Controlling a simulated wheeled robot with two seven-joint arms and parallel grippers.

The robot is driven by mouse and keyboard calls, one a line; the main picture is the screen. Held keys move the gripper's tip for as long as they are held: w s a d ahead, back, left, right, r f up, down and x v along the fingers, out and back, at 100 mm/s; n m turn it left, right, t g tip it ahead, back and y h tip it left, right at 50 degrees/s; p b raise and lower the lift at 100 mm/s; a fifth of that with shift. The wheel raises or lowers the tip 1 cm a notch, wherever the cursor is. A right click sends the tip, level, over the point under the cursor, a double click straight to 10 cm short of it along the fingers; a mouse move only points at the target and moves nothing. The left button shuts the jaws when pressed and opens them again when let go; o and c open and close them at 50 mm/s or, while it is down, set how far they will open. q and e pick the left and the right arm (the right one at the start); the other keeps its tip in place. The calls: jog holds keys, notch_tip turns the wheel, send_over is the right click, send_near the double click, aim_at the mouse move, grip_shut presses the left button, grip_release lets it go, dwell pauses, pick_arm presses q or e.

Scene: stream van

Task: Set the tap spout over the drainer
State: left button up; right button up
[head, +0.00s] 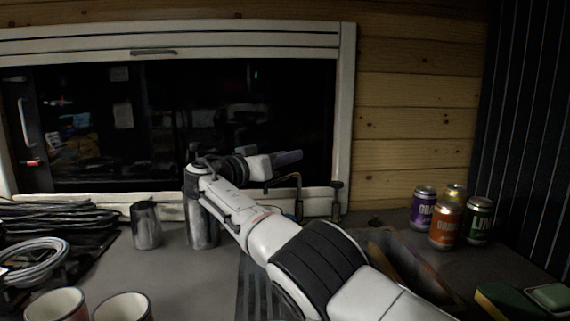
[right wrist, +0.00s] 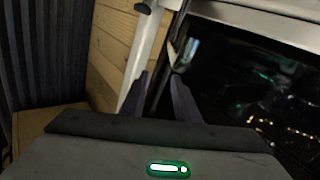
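The tap spout (head: 285,179) is a thin, dark bent pipe behind the counter's sink, below the window. Its free end points left in the head view, and my arm hides part of its lower end. My right gripper (head: 287,158) is just above the spout in the picture; I cannot tell whether they touch. In the right wrist view, the two dark fingers (right wrist: 160,98) stand apart with nothing clearly between them. The drainer (head: 254,290) is the dark ribbed strip left of the sink, partly hidden by my right arm. My left gripper is not in view.
The sink basin (head: 400,256) lies right of my arm. Two mugs (head: 122,307) are in front, coiled cables (head: 35,262) far left. Several cans (head: 445,226) stand right.

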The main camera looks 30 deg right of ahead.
notch_tip(320, 180, up, 5)
jog(key=p, duration=0.3)
jog(key=shift+f, duration=0.2)
jog(key=shift+r, duration=0.2)
